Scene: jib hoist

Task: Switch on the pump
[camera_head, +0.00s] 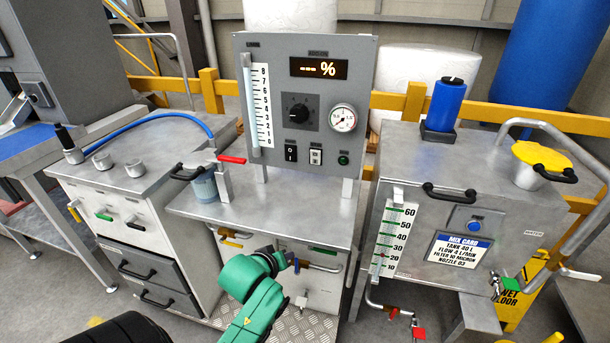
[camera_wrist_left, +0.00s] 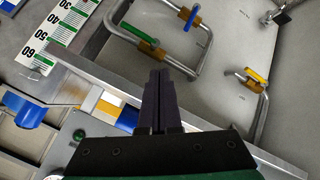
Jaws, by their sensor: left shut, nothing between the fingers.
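The upright grey control panel (camera_head: 365,75) stands at the back of the middle cabinet. It carries a black-and-white rocker switch (camera_head: 291,152), a second switch (camera_head: 316,156) and a small green button or lamp (camera_head: 343,160) in its bottom row. Their labels are too small to read, so I cannot tell which one is for the pump. My right gripper is out of view.
A red-handled valve (camera_head: 231,159) and a clear cup (camera_head: 204,187) stand on the middle cabinet top (camera_head: 275,205). Pipes with a green-handled (camera_wrist_left: 136,33) and a blue-handled valve (camera_wrist_left: 190,17) lie near my left fingers. A tank with a scale (camera_head: 395,238) stands to the right.

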